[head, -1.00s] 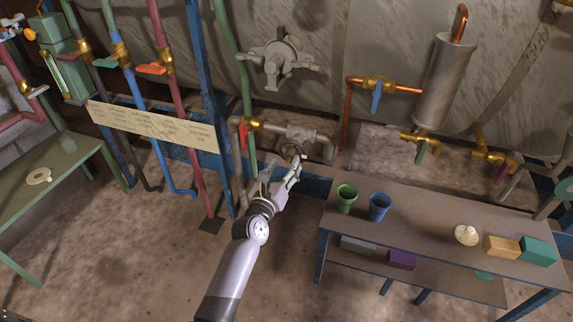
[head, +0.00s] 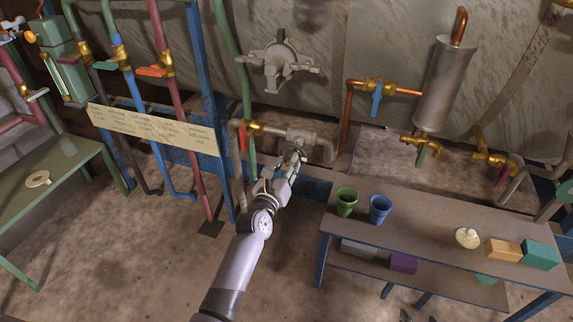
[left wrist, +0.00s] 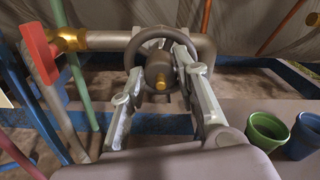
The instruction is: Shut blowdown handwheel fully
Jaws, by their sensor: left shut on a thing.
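The blowdown handwheel (left wrist: 157,72) is a dark round wheel with a thick hub and a brass stem end, on a grey valve in the left wrist view. My left gripper (left wrist: 160,62) has its two fingers on opposite sides of the wheel, shut on its rim. In the head view my left gripper (head: 294,160) reaches the grey valve body (head: 298,136) on the low pipe and hides most of the wheel. How far the wheel is turned cannot be told. My right gripper is not in view.
A red lever (left wrist: 39,53) on a brass valve is left of the wheel. A table (head: 430,219) at the right bears a green cup (head: 346,201), a blue cup (head: 380,208) and blocks. Coloured pipes and a label board (head: 150,128) stand left. Floor in front is bare.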

